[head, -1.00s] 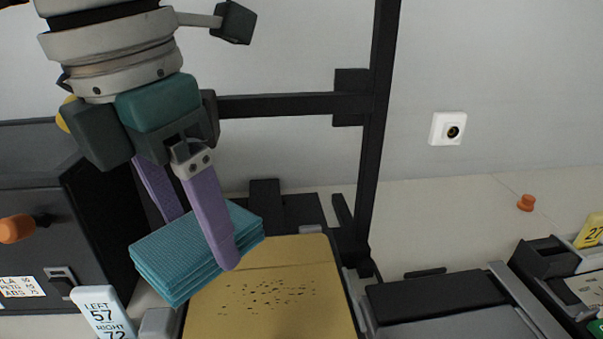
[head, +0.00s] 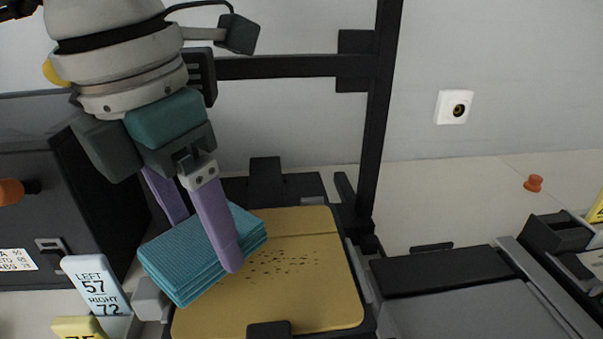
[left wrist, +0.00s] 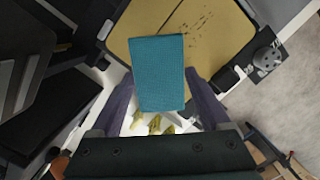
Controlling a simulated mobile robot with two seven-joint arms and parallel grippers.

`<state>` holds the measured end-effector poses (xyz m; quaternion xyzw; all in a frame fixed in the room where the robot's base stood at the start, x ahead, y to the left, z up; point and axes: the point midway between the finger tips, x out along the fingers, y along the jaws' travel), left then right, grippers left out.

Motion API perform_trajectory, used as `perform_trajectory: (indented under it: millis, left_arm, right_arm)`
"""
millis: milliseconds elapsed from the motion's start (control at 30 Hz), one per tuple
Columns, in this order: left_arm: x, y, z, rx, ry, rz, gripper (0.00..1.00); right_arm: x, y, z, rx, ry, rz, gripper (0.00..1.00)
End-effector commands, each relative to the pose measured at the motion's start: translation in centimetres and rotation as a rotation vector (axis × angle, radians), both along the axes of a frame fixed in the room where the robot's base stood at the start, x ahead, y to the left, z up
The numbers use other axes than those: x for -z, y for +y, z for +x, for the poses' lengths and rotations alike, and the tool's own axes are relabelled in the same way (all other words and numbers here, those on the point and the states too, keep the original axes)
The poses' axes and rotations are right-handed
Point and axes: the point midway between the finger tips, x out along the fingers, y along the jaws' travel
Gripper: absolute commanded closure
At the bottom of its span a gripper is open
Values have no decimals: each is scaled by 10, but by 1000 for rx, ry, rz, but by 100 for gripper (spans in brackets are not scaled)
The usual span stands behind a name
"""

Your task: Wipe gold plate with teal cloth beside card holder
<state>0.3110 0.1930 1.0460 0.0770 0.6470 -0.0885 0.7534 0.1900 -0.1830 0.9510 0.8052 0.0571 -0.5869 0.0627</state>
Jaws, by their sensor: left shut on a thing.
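The gold plate (head: 310,303) lies flat on a dark printer-like bed, with a patch of dark specks near its middle. It also shows in the left wrist view (left wrist: 225,60). The folded teal cloth (head: 180,264) is gripped between the purple fingers of my left gripper (head: 205,245). The cloth is over the plate's left part; I cannot tell whether it touches the plate. In the left wrist view the cloth (left wrist: 159,75) covers part of the plate, left of the specks. A card holder (head: 95,285) with a white card reading LEFT 57 RIGHT 72 stands left of the plate. My right gripper is not in view.
A black upright frame (head: 378,130) rises behind the plate. A dark box (head: 110,175) stands at the left. A grey-topped device (head: 450,310) is to the right. An orange knob (head: 533,183) sits on the pale counter, which is clear around it.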

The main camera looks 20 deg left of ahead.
Motion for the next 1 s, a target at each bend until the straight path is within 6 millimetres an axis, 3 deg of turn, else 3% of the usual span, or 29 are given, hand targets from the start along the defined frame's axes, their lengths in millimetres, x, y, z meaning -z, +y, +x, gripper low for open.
perform_trajectory:
  millis: [633, 1000]
  left_arm:
    - [8, -1, 1, 0, -1, -1, 64]
    - [9, -27, 17, 1, -1, -1, 64]
  right_arm:
    - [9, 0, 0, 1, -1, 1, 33]
    - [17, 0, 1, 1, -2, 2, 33]
